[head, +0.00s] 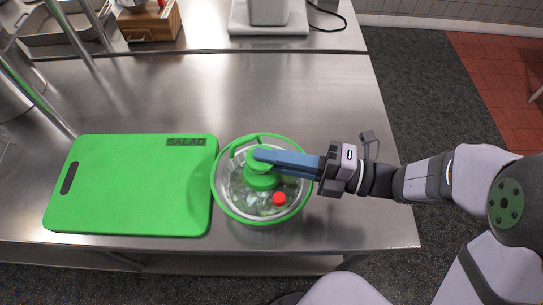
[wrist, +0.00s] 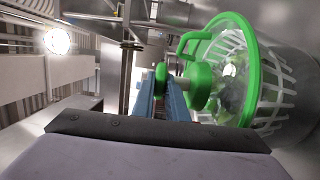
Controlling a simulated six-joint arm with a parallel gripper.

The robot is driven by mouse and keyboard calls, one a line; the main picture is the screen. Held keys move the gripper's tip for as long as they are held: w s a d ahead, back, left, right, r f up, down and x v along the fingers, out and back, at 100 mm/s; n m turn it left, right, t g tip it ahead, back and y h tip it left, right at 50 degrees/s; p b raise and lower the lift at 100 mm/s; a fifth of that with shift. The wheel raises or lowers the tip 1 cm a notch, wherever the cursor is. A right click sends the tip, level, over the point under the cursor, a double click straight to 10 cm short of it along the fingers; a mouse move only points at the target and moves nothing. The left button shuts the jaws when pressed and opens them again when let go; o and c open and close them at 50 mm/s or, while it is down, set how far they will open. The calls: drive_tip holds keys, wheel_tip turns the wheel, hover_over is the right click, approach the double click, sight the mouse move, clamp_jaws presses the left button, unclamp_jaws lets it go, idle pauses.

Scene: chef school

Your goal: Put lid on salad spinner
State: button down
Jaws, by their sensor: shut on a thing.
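The salad spinner (head: 217,197) stands on the steel counter, a clear bowl with a green rim. It also shows in the wrist view (wrist: 287,92), where its pale basket shows through the wall. The clear lid, with a green knob (head: 261,183) and a red button (head: 279,198), is over the bowl in the head view. My gripper (head: 264,155) reaches in from the right with blue fingers. In the wrist view the fingers (wrist: 165,88) are shut on the green knob (wrist: 161,73). I cannot tell whether the lid touches the rim all around.
A green cutting board (head: 130,190) marked SALAD lies just left of the spinner. Steel posts (head: 70,28) stand at the upper left. A wooden box (head: 150,24) and a white appliance (head: 268,15) stand on the back counter. The counter behind the spinner is clear.

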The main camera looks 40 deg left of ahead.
drive_tip(key=shift+f+b, duration=0.15)
drive_tip(key=shift+b, duration=0.2)
idle(0.4)
drive_tip(key=c, duration=1.7)
unclamp_jaws()
drive_tip(key=b+v, duration=0.2)
drive_tip(key=v, duration=0.3)
drive_tip(key=shift+w+d+f, duration=0.1)
drive_tip(key=shift+w+d, duration=0.1)
drive_tip(key=shift+b+v, duration=0.3)
drive_tip(key=shift+v, duration=0.6)
